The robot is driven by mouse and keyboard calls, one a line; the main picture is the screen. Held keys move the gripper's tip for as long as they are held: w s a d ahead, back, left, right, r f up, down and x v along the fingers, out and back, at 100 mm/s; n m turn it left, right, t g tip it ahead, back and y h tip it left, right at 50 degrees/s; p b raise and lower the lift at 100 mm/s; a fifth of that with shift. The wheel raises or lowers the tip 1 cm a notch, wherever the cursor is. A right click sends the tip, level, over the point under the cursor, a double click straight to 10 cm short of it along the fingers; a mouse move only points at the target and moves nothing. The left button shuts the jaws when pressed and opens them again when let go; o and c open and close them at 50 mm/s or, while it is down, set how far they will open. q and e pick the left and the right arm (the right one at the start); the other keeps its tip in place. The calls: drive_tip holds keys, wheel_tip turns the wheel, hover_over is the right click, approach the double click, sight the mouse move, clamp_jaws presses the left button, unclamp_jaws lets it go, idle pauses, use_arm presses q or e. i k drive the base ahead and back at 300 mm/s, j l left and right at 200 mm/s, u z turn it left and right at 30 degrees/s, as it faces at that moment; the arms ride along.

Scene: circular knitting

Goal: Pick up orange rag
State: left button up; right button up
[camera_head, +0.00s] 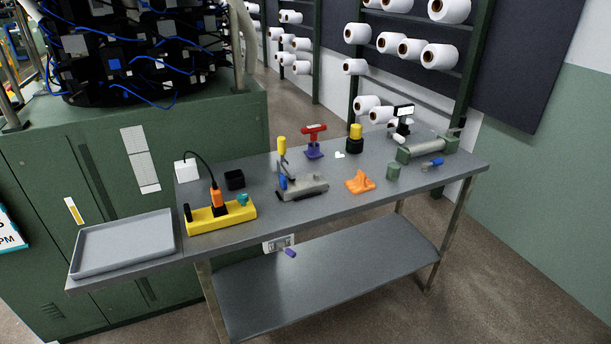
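The orange rag (360,182) lies crumpled on the grey metal table (330,214), right of the middle and near the front edge. A grey clamp-like tool with a yellow handle (300,187) stands to its left. Neither of my grippers shows in the head view.
A yellow power strip (220,217) with an orange plug and an empty grey tray (124,243) are on the left. A red-topped tool (314,140), a yellow-capped black item (355,138) and a grey-green roller device (427,147) stand behind. The tabletop before the rag is clear.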

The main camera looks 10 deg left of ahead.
sight(361, 183)
drive_tip(key=i+l+u, duration=0.3)
drive_tip(key=l, duration=0.25)
drive_tip(key=i+l+u, duration=0.1)
drive_tip(key=l+u, duration=0.2)
drive_tip(key=l, duration=0.3)
drive_tip(key=i+l+u, duration=0.25)
drive_tip(key=l, duration=0.4)
drive_tip(key=l+u, duration=0.3)
drive_tip(key=l, duration=0.3)
drive_tip(key=k, duration=0.05)
